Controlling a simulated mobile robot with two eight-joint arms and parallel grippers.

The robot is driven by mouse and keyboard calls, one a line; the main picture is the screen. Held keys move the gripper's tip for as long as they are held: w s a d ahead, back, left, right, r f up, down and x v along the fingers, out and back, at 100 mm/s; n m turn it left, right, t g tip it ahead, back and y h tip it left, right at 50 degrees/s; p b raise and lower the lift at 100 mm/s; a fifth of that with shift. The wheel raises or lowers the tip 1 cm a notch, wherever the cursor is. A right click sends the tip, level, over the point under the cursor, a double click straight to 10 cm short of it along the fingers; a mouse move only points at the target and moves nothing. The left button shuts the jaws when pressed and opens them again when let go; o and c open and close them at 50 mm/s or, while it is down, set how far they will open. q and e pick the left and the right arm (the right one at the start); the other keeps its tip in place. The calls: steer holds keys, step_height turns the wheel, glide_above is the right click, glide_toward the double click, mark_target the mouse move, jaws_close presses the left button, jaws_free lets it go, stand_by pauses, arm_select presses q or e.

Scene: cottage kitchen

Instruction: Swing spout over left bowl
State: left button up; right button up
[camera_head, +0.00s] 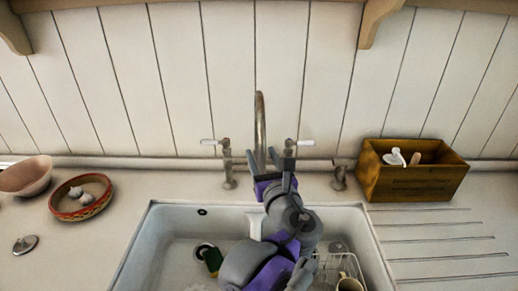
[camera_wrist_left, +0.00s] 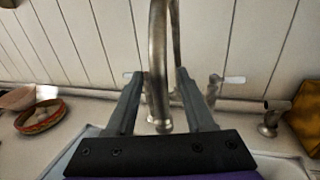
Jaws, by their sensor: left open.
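The spout (camera_head: 260,125) is a tall brushed-metal gooseneck rising behind the middle of the sink, between two taps with white lever handles (camera_head: 214,142). In the left wrist view the spout (camera_wrist_left: 159,50) rises between the two fingers, with a gap on each side; whether it is within their reach or just beyond is hard to tell. My left gripper (camera_head: 273,160) is open at the spout's lower part. The white sink's left bowl (camera_head: 165,240) is in front, left of my arm. My arm hides much of the sink's middle. My right gripper is out of view.
A wooden box (camera_head: 415,182) with a white-topped item stands right, behind the drainer grooves. A red-rimmed bowl (camera_head: 80,210) with garlic and a pink bowl (camera_head: 25,175) sit left. A wire rack (camera_head: 335,268) and a mug (camera_head: 349,284) are in the sink's right side.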

arm_select(q)
steer(key=shift+x, duration=1.5)
steer(key=shift+c, duration=0.3)
jaws_close()
